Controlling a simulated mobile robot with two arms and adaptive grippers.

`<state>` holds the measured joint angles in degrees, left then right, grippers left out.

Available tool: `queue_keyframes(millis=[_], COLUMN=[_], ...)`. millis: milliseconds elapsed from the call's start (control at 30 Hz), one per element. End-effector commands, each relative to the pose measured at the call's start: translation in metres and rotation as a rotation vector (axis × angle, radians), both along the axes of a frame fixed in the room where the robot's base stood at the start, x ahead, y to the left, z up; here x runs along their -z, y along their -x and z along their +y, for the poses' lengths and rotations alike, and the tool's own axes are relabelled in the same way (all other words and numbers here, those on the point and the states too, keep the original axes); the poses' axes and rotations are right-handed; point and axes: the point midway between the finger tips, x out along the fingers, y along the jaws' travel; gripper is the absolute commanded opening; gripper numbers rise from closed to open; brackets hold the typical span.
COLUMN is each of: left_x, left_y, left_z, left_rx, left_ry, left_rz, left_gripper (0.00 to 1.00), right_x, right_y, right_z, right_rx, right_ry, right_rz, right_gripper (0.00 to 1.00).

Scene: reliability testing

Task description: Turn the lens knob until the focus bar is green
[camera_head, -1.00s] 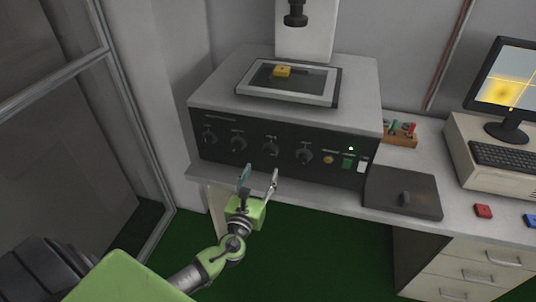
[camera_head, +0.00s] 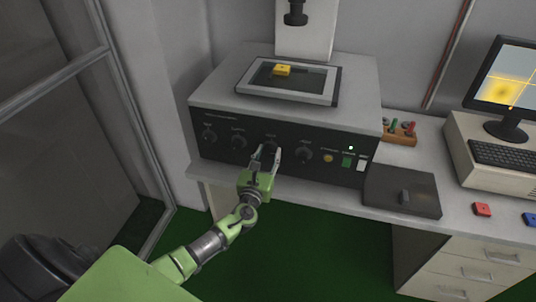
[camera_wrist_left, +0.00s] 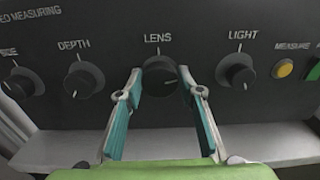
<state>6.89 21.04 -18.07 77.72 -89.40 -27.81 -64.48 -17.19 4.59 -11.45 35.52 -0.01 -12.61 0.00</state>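The lens knob (camera_wrist_left: 160,76) is a round black dial under the word LENS on the dark front panel of the measuring machine (camera_head: 222,90). In the head view the lens knob (camera_head: 271,144) is partly covered by my left gripper (camera_head: 267,155). In the left wrist view the fingers of my left gripper (camera_wrist_left: 161,88) are spread, one on each side of the knob. I cannot tell whether they touch it. The monitor (camera_head: 510,78) shows a blurry yellow image; no green focus bar can be made out. My right gripper is not in view.
The depth knob (camera_wrist_left: 84,80) and light knob (camera_wrist_left: 235,72) flank the lens knob. A yellow measure button (camera_wrist_left: 284,68) is farther right. A yellow block (camera_head: 282,70) lies on the machine's stage.

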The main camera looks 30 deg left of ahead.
Motion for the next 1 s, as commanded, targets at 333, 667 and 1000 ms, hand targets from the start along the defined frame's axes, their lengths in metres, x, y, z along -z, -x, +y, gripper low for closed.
queue_keyframes(millis=[333, 667, 1000], left_x=[0.001, 0.003, 0.004], left_y=[0.0, 0.0, 0.001], left_z=[0.0, 0.001, 0.002], left_rx=[0.0, 0.0, 0.0], left_ry=[0.012, 0.158, 0.459], left_rz=[-0.003, -0.04, -0.112], left_gripper=[0.12, 0.12, 0.12], right_x=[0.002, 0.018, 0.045], right_y=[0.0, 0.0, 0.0], right_z=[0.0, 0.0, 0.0], right_rx=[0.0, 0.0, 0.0], right_ry=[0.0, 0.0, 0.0], right_rz=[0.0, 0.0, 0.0], right_gripper=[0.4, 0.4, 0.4])
